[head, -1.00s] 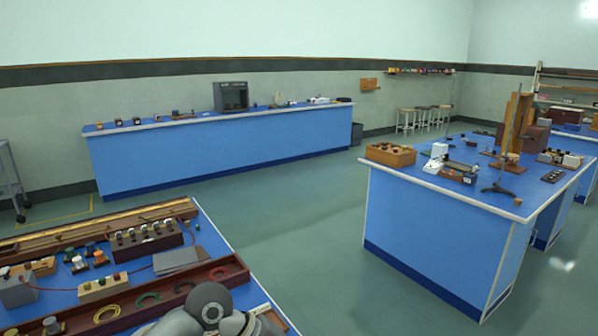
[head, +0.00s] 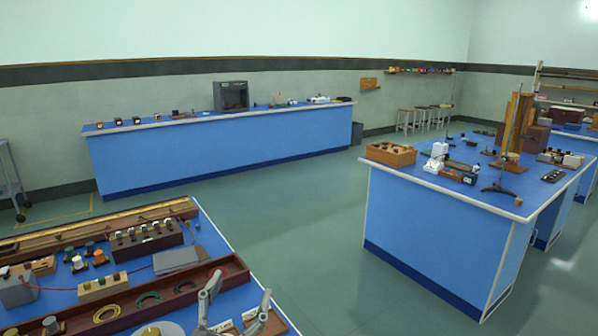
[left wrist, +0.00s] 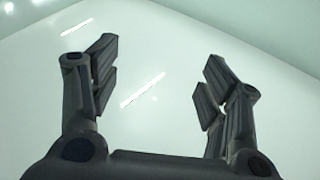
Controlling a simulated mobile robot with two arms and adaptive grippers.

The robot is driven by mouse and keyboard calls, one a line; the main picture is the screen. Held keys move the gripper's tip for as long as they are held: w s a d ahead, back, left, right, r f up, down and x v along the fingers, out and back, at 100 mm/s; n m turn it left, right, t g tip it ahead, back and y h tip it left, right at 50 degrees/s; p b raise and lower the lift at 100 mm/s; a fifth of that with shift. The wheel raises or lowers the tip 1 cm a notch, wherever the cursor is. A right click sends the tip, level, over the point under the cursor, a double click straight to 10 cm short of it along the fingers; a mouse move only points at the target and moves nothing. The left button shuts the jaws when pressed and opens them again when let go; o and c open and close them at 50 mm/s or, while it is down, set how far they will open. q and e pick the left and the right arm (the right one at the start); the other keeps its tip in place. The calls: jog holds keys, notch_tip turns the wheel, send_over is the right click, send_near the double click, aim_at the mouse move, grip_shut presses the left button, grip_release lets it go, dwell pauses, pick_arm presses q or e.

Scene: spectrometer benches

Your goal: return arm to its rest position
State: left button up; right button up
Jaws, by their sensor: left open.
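My left gripper (head: 240,290) shows at the bottom of the head view, over the front right corner of the near bench (head: 210,232). Its grey fingers point upward, stand apart and hold nothing. In the left wrist view the gripper (left wrist: 157,78) is open, with only the pale ceiling and its light strips beyond the fingers. Most of my left arm is out of the picture. My right gripper is not in view.
A long wooden tray with coiled leads (head: 232,262) lies on the near bench, close behind the gripper. A grey block (head: 180,256) and a terminal box (head: 145,240) stand farther back. Open floor (head: 310,230) separates this bench from the right-hand bench (head: 440,230).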

pick_arm(q)
jog(key=s+a+f+n+g+y, duration=0.3)
jog(key=a+f+g, duration=0.15)
jog(key=f, duration=0.35)
jog(key=s+a+f+n+g+y, duration=0.25)
jog(key=a+f+y, duration=0.2)
jog(key=f, duration=0.45)
jog(key=s+a+f+g+h, duration=0.1)
jog(key=s+f+g, duration=0.45)
jog(key=s, duration=0.45)
jog(key=s+f+g+h, duration=0.1)
jog(key=s+f+g, duration=0.5)
jog(key=s, duration=0.5)
notch_tip(320, 180, down, 28)
jog(key=s+m, duration=0.1)
jog(key=s, duration=0.1)
jog(key=s+a+f+g, duration=0.1)
jog(key=s+a+f, duration=0.2)
jog(key=s+f, duration=1.2)
jog(key=shift+s, duration=0.5)
